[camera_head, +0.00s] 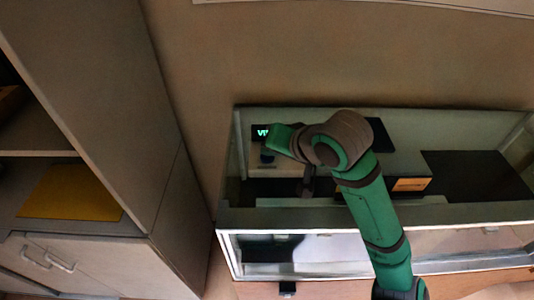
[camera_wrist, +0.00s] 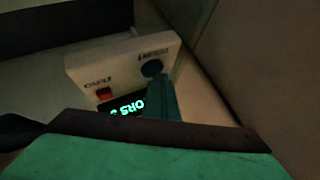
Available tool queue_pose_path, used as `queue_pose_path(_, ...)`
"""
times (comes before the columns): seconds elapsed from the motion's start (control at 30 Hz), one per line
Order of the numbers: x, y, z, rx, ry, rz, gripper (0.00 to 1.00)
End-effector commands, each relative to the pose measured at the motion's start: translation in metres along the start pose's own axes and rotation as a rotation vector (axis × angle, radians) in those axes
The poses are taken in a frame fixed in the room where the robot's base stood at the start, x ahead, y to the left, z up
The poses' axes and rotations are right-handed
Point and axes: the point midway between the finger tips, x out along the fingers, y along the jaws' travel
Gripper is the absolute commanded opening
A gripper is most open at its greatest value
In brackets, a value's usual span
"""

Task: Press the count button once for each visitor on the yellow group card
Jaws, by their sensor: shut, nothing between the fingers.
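The white counter box (camera_wrist: 120,62) shows in the wrist view. It has a round blue button (camera_wrist: 152,68) with lettering that appears to read COUNT, upside down, and a red button (camera_wrist: 103,94) with blurred lettering. Its dark display (camera_wrist: 125,108) shows green letters, partly hidden by my finger; the number is not readable. In the head view the display (camera_head: 262,132) shows only "VI". My gripper (camera_wrist: 161,80) is shut and empty, its green fingertip at the blue button's near edge; I cannot tell whether they touch. I cannot identify a yellow group card with a readable number.
A yellow sheet (camera_head: 72,193) lies on the left cabinet's shelf. The counter stands inside a glass-fronted case (camera_head: 300,217), with a dark box bearing an orange label (camera_head: 410,184) to the right. The case walls and cabinet side (camera_head: 100,90) bound the space.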

Motion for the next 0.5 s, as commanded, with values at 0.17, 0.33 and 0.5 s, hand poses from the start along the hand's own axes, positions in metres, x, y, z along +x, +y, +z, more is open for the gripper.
queue_pose_path(0.17,0.0009,0.001,0.0004,0.001,0.0,0.001,0.0)
queue_pose_path(0.33,-0.0001,0.0028,-0.0001,0.003,0.002,0.003,0.0)
queue_pose_path(0.5,-0.0022,0.0021,-0.0021,0.003,0.002,0.004,0.0)
